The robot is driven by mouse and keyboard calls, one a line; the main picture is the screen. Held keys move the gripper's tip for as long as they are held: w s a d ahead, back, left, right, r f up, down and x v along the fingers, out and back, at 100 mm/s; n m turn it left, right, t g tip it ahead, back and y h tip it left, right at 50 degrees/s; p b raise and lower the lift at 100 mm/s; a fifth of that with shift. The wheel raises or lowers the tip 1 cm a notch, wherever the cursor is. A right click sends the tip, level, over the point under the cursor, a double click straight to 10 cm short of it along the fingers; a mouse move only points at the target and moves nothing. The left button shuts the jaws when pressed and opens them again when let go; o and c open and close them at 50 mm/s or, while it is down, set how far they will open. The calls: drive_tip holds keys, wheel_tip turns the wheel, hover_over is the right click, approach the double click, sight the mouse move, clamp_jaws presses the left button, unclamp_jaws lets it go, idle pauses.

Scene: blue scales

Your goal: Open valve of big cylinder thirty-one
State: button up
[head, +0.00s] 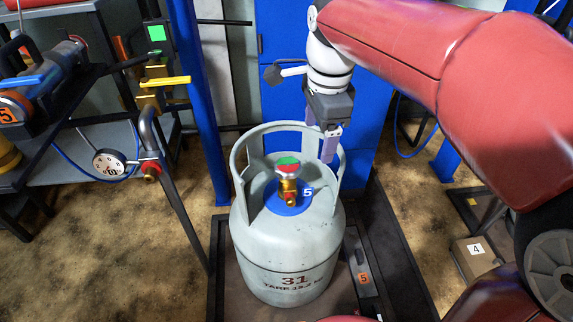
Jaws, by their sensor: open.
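The big grey cylinder (285,248) marked 31 stands upright on a dark scale platform in the middle of the head view. Its valve (288,180) is brass with a red and green top, inside the collar (240,165) at the cylinder's top. A blue disc with a 5 lies around the valve's base. My gripper (322,150) is open and empty, pointing down at the collar's back right, to the right of and behind the valve. Its fingers overlap the collar's rim in the picture; I cannot tell whether they touch it.
The dark scale platform (223,285) has a raised edge. A black rack with hoses, a gauge (109,164) and a yellow-handled valve (165,82) stands at the left. A blue post (200,100) rises behind. A box marked 4 (477,250) lies at the right.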

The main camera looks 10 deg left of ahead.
sight(286, 165)
drive_tip(key=a+m, duration=0.1)
drive_tip(key=a, duration=0.1)
drive_tip(key=w+a+f+m, duration=0.1)
drive_tip(key=a, duration=0.1)
drive_tip(key=w+a+f+m+g+b, duration=0.1)
drive_tip(key=a, duration=0.1)
drive_tip(key=shift+w+a+f+m+h, duration=0.1)
drive_tip(key=shift+a+f+m+h, duration=0.1)
drive_tip(key=shift+m+h, duration=0.1)
drive_tip(key=shift+f, duration=0.3)
wheel_tip(286, 165, down, 7)
drive_tip(key=shift+f+b, duration=0.1)
drive_tip(key=shift+b, duration=0.85)
drive_tip(key=c, duration=1)
